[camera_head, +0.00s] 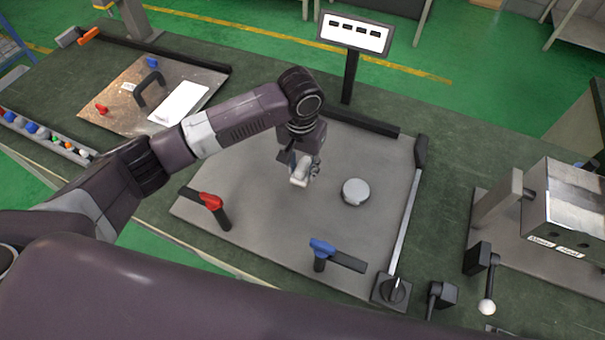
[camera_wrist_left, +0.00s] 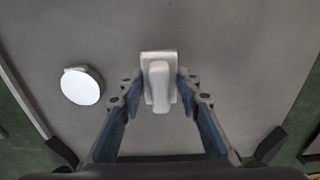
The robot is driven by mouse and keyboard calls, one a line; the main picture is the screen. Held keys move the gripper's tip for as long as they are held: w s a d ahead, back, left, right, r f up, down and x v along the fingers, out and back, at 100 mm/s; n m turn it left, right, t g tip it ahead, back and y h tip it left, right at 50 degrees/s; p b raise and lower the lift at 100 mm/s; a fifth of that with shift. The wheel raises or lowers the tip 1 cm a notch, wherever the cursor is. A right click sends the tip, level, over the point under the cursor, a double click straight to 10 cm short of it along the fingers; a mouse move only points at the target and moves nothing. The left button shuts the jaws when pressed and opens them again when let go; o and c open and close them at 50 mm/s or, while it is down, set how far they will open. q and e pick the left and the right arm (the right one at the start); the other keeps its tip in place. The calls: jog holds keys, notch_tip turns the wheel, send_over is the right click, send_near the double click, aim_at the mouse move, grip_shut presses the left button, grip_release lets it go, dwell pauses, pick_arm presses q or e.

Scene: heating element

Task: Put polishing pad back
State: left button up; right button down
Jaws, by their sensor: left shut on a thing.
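The polishing pad (camera_wrist_left: 158,85), a white block with a raised grip, is between the fingers of my left gripper (camera_wrist_left: 160,92) in the left wrist view. The fingers are shut on its two sides. In the head view the pad (camera_head: 300,172) shows below my left gripper (camera_head: 301,168), over the middle of the grey plate (camera_head: 270,240). I cannot tell whether the pad touches the plate. My right gripper is not in view.
A round white-topped disc (camera_head: 355,191) is right of the pad; it also shows in the left wrist view (camera_wrist_left: 82,86). A red-handled clamp (camera_head: 211,202) and a blue-handled clamp (camera_head: 322,248) stand near the front. A sign post (camera_head: 350,75) stands behind. A metal box (camera_head: 565,210) is at right.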

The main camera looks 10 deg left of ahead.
aim_at(302, 167)
pick_arm(q)
notch_tip(302, 167, down, 4)
jog(key=shift+s+r+p, duration=0.1)
jog(key=shift+r+p, duration=0.05)
jog(key=shift+p, duration=0.2)
jog(key=shift+f, duration=0.2)
jog(key=shift+f, duration=0.15)
jog(key=o, duration=1.3)
jog(key=shift+o, duration=0.2)
jog(key=r+b, duration=0.2)
jog(key=r, duration=1)
jog(key=shift+s+r, duration=0.2)
